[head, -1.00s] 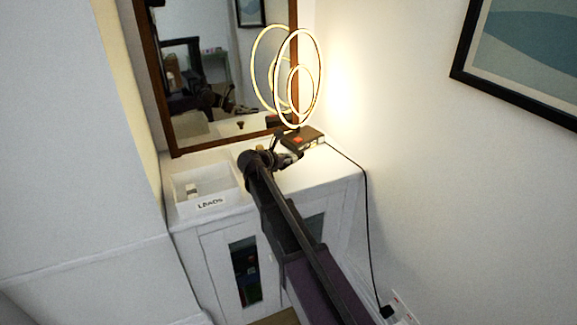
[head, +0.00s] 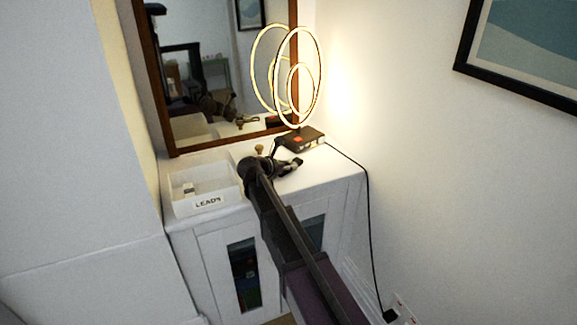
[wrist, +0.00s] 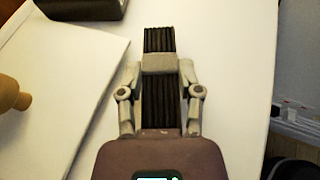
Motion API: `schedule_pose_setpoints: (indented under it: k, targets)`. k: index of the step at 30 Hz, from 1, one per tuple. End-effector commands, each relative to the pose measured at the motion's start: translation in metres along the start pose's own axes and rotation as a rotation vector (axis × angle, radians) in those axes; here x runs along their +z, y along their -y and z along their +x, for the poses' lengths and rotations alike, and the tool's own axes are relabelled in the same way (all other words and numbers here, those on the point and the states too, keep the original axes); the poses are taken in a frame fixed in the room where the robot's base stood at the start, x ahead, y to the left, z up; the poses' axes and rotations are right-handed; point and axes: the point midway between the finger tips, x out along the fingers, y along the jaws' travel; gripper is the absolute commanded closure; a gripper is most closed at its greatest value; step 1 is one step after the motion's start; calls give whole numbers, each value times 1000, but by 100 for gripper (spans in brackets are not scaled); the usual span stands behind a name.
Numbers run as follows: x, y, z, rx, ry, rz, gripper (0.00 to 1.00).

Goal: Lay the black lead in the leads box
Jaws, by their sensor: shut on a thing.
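My gripper (wrist: 160,64) is shut on the black lead (wrist: 160,40), a bundle of several parallel black strands that sticks out past the fingertips. In the head view my gripper (head: 291,166) is over the right part of the white cabinet top. The lead is hard to make out there. The wrist view shows the white top under it; I cannot tell the exact height. The leads box (head: 207,203) is a white open box labelled LEADS at the left of the cabinet top, to the left of my gripper.
A black device (head: 303,138) stands behind my gripper, with a black cord (head: 369,220) running down to a wall socket. A ring lamp (head: 299,75) and a mirror (head: 200,75) are at the back. A white panel (wrist: 75,75) with a wooden knob (wrist: 12,95) lies left of my gripper.

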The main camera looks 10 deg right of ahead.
Motion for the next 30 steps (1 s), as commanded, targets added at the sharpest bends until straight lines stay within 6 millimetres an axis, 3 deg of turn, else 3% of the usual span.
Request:
schedule_pose_setpoints:
  k: [2,3,6,23,30]
  targets:
    - [-3,0,1,0,0,0,100]
    - [-2,0,1,0,0,0,45]
    - [-2,0,1,0,0,0,20]
    - [2,0,-1,0,0,0,20]
    - [3,1,-26,1,0,0,20]
